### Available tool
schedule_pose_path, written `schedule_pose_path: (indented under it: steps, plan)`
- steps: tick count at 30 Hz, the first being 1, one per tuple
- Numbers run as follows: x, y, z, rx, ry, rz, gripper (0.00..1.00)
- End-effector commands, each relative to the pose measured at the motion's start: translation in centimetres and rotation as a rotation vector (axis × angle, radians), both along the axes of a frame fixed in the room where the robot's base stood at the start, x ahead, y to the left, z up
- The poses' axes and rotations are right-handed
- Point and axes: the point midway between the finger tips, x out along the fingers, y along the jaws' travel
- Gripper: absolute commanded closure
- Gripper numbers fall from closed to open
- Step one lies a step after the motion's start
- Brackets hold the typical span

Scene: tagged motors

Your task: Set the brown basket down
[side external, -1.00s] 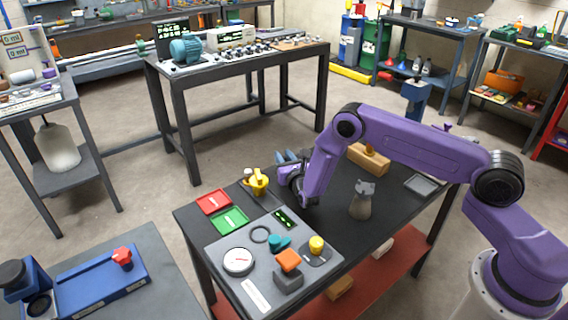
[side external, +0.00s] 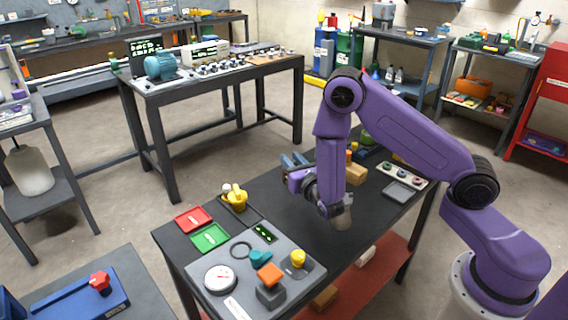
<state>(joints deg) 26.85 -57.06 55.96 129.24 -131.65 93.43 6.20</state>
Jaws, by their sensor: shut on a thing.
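I cannot make out a brown basket for certain. My gripper (side external: 338,208) is low over the black table, right of its middle, with the wrist pointing down. A small beige body (side external: 342,223) shows just under the fingers, and my gripper is shut on it. The wrist and fingers hide most of its shape. I cannot tell whether its underside touches the table.
A grey panel (side external: 232,291) with a dial and knobs fills the table's near end. A wooden block (side external: 355,174) and grey tray (side external: 403,191) lie behind. Bare tabletop lies between.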

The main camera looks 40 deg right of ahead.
Motion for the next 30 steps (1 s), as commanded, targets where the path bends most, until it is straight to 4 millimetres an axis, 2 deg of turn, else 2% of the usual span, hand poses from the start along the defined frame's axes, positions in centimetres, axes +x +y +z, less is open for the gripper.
schedule_pose_path:
  steps: [5, 12, 19, 24, 30]
  plan:
    - [-1.9, 0.5, -0.2, -0.004, 0.002, -0.009, 1.00]
    - [-7.6, 1.2, -0.9, -0.010, 0.003, -0.068, 1.00]
    - [-12.6, 0.6, -0.1, -0.008, 0.001, -0.126, 1.00]
    - [-14.3, 0.1, 0.5, -0.006, 0.000, -0.148, 1.00]
    - [-13.9, -0.1, 0.4, -0.010, -0.001, -0.157, 1.00]
